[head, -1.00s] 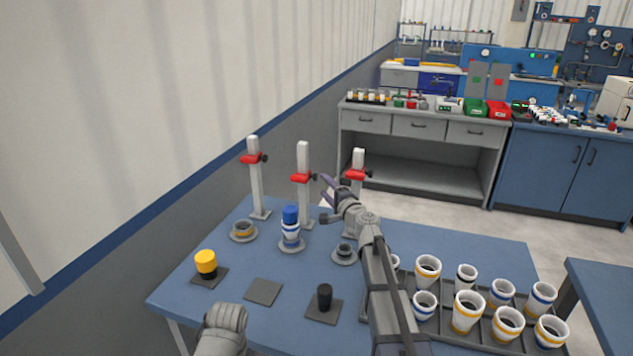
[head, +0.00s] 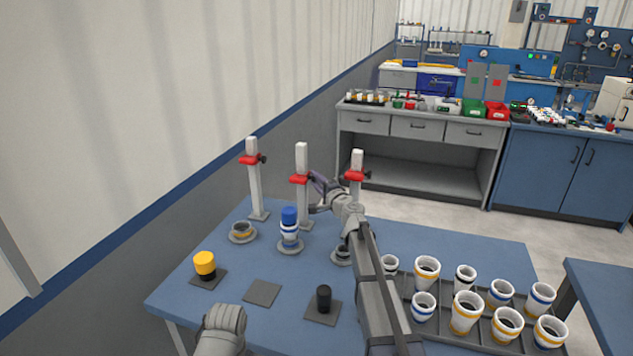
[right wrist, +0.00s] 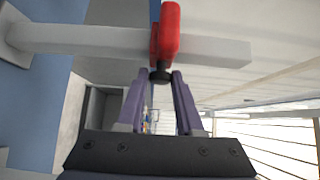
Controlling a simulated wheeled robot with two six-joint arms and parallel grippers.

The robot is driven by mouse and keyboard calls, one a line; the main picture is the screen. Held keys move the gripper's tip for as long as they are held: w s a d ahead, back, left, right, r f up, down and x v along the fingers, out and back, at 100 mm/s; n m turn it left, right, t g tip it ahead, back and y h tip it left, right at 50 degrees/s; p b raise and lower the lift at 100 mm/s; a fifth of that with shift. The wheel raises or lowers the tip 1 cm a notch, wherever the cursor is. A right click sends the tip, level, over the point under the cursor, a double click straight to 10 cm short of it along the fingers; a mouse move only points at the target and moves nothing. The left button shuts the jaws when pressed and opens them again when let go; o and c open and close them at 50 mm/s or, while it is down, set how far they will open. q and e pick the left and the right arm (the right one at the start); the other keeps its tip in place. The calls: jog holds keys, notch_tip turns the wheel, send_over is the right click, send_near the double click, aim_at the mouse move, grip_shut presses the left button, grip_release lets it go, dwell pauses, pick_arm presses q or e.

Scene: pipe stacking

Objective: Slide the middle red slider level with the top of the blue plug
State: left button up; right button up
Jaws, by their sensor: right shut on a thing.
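The middle red slider (head: 301,179) sits on the middle white post (head: 302,155), fairly high up. Its black knob (right wrist: 160,76) faces right. My right gripper (head: 314,180) is at this knob and shut on it. In the right wrist view its fingers (right wrist: 159,80) are on both sides of the knob, with the red slider (right wrist: 168,35) just beyond. The blue plug (head: 289,215) stands upright on a white pipe with blue bands (head: 289,235), in front of the middle post. The slider appears higher in the picture than the plug's top. My left gripper is not in view.
Left (head: 250,160) and right (head: 355,176) red sliders sit on their own posts. A yellow plug (head: 205,263) and a black plug (head: 323,297) stand on dark pads at the front. A tray (head: 480,330) of several banded pipes is at the right.

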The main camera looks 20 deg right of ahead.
grip_shut()
dwell(0.9)
